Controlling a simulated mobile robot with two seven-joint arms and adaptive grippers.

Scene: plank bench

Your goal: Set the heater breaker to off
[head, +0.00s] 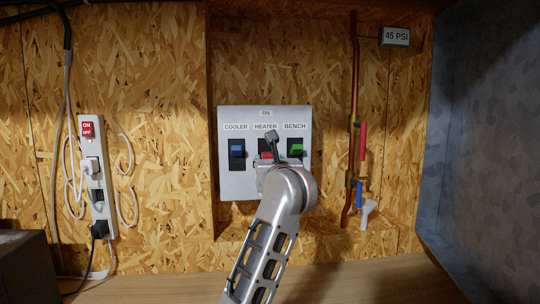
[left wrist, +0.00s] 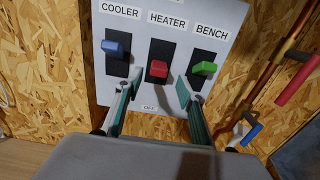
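The breaker panel (head: 225,185) is a pale plate on the wall with COOLER, HEATER and BENCH switches, ON marked above and OFF below. The red heater lever (left wrist: 158,69) sits lower on its black plate than the blue cooler lever (left wrist: 115,48) and green bench lever (left wrist: 204,68) do on theirs. My left gripper (left wrist: 159,86) is open in front of the panel, one finger to each side of the heater switch, with no clear contact visible. In the head view, the left gripper (head: 269,150) partly hides the red heater lever (head: 266,155). My right gripper is not in view.
A power strip (head: 98,205) with cables hangs at the left. A dark box (head: 27,268) stands at lower left. The bench top (head: 345,283) is clear at right.

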